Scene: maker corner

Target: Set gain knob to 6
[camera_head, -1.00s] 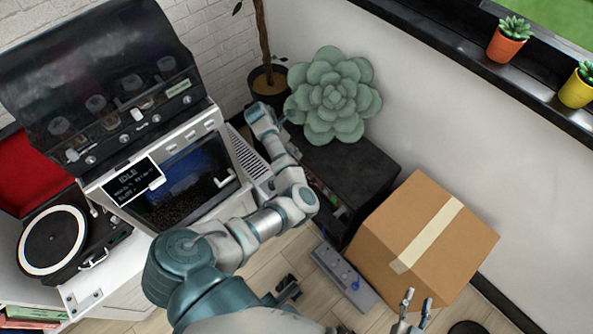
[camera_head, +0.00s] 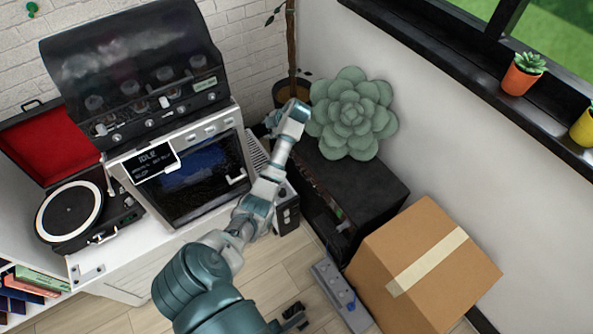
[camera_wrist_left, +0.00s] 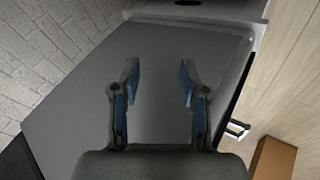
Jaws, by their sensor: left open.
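No knob with a readable gain label shows. A machine with a dark hood (camera_head: 130,60) stands at the left in the head view, with several small knobs (camera_head: 118,138) along the hood's lower edge; their markings are too small to read. My left gripper (camera_head: 272,122) is beyond the machine's right side, left of the green succulent, and small in the head view. In the left wrist view it (camera_wrist_left: 156,82) is open and empty, its two fingers apart before a plain grey panel (camera_wrist_left: 75,105). My right gripper is out of view.
A record player (camera_head: 70,215) sits left. A large succulent (camera_head: 352,115) rests on a black cabinet (camera_head: 375,190). A cardboard box (camera_head: 425,265) and grey strip (camera_head: 335,285) stand on the floor.

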